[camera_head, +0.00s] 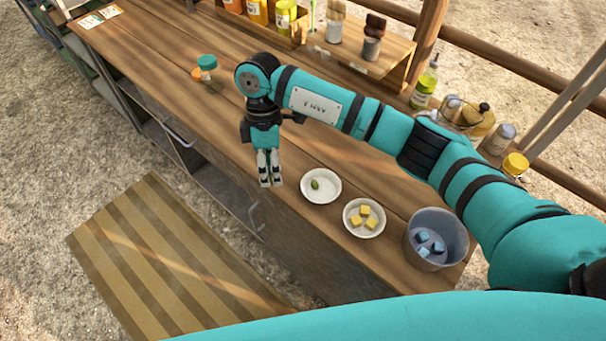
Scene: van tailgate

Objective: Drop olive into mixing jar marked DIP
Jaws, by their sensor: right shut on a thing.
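A small green olive (315,184) lies in a white dish (333,195) near the front edge of the wooden counter. My right gripper (270,184) points down just left of this dish, apart from it. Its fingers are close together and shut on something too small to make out. A small jar with a teal top (207,64) stands further back on the counter, beside an orange item (197,73). I cannot read the word DIP on any jar. My left gripper is not in view.
A white dish with yellow cubes (352,231) and a grey bucket (455,225) with blue cubes stand to the right. Bottles and jars (423,92) line the back right. A wooden shelf (368,62) is behind. The counter's middle left is clear.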

